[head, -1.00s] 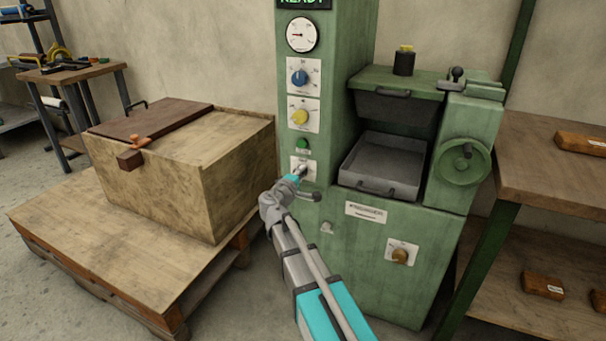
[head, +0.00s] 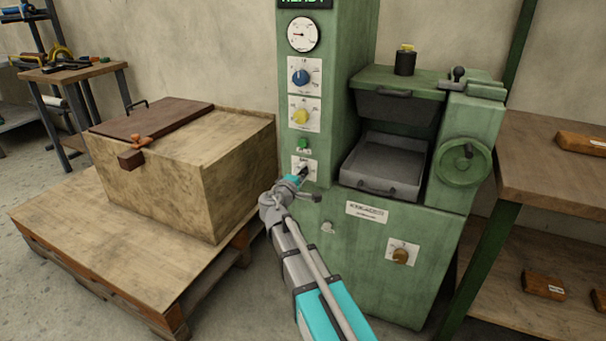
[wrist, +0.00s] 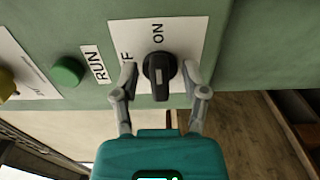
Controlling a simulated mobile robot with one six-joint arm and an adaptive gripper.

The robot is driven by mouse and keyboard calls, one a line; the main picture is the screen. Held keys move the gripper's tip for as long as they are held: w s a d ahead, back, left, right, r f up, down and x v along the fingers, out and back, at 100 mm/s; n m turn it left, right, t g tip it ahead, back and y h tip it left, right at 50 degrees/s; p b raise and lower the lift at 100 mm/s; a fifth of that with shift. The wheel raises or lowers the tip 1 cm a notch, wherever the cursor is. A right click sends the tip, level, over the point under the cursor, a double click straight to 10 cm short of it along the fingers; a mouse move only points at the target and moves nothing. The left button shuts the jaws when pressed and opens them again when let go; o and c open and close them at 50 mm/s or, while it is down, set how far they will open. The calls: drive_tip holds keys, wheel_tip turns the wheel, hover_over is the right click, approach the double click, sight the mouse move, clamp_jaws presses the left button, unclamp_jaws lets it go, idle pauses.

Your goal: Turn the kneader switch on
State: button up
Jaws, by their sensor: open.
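A black rotary switch knob (wrist: 160,72) sits on a white plate marked ON, with a second label partly hidden by a finger, on the green machine. Its raised bar lies upright in the wrist view, with the ON label above it; I cannot tell for sure which setting it points to. My gripper (wrist: 160,78) is open, one finger on each side of the knob. Whether the fingers touch it is unclear. In the head view, my gripper (head: 300,178) is at the lowest plate on the machine's column and hides most of the switch.
A green button (wrist: 68,72) labelled RUN is beside the switch plate. Above it on the column are a yellow knob (head: 301,116), a blue knob (head: 300,77) and a gauge (head: 303,34). A metal tray (head: 383,165) is to the right, a wooden crate (head: 235,185) to the left.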

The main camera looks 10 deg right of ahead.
drive_tip(key=v, duration=1.1)
drive_tip(key=shift+s+a, duration=0.15)
drive_tip(key=shift+s, duration=0.1)
drive_tip(key=s+d+f+m+g+y+p, duration=0.2)
drive_tip(key=s+d+f+m+g, duration=0.5)
drive_tip(key=d+f+g, duration=0.25)
drive_tip(key=s+a+f+m+g+y+p, duration=0.2)
drive_tip(key=s+f+m+g+y, duration=0.25)
drive_tip(key=s+y, duration=0.6)
wheel_tip(320, 180, up, 38)
drive_tip(key=s+h+p, duration=0.1)
drive_tip(key=h+p, duration=0.1)
drive_tip(key=p, duration=3.6)
drive_tip(key=shift+s+a+f+n+g, duration=0.15)
drive_tip(key=shift+s+f+n+g, duration=0.1)
drive_tip(key=shift+n+g, duration=0.1)
